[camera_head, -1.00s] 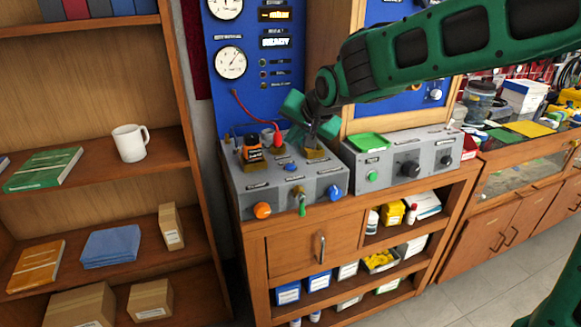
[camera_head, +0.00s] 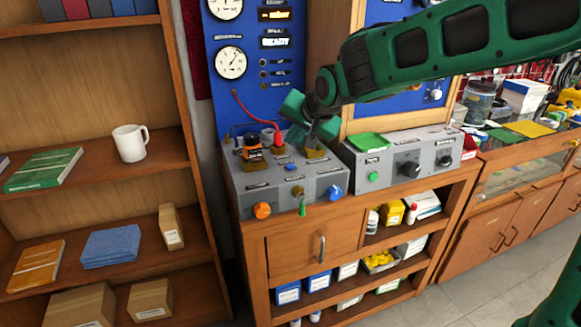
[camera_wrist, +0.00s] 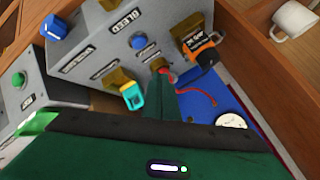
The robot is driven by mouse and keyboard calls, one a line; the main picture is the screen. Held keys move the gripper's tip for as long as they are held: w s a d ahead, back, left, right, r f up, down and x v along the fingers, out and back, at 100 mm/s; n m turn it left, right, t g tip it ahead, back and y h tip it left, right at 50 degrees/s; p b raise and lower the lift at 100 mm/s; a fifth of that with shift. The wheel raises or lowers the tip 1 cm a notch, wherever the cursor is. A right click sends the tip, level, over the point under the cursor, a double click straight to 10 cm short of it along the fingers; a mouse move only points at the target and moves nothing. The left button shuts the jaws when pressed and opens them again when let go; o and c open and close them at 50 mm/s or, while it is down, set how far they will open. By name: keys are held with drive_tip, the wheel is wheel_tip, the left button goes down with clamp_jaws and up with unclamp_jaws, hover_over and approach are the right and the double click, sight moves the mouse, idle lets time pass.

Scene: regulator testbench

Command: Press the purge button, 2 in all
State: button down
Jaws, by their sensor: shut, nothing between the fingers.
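The grey control box (camera_head: 243,197) stands on the wooden bench. A small blue button on its top (camera_head: 294,165) also shows in the wrist view (camera_wrist: 138,41). I cannot read a purge label, so I cannot tell for sure which button is the purge button. The other grey box to the right has a green button (camera_head: 373,177), seen at the left edge of the wrist view (camera_wrist: 18,80). My gripper (camera_wrist: 162,78) is shut and empty. It hovers over the rear of the control box, near the red fitting (camera_head: 277,135). Contact with anything is unclear.
An orange-and-black part (camera_head: 252,149) and brass blocks stand on the control box. A red hose (camera_head: 243,105) runs to the blue gauge panel (camera_head: 253,80). An orange knob (camera_head: 262,210), a blue knob (camera_head: 335,192) and a green lever (camera_head: 302,208) sit on the front.

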sight(292, 168)
wheel_tip(292, 168, up, 4)
drive_tip(key=shift+w+f, duration=0.1)
drive_tip(key=shift+f, duration=0.05)
drive_tip(key=shift+f, duration=0.15)
idle(0.3)
drive_tip(key=shift+f, duration=4.3)
drive_tip(key=shift+f, duration=0.15)
drive_tip(key=shift+f, duration=0.2)
drive_tip(key=shift+f, duration=0.45)
drive_tip(key=shift+r, duration=0.9)
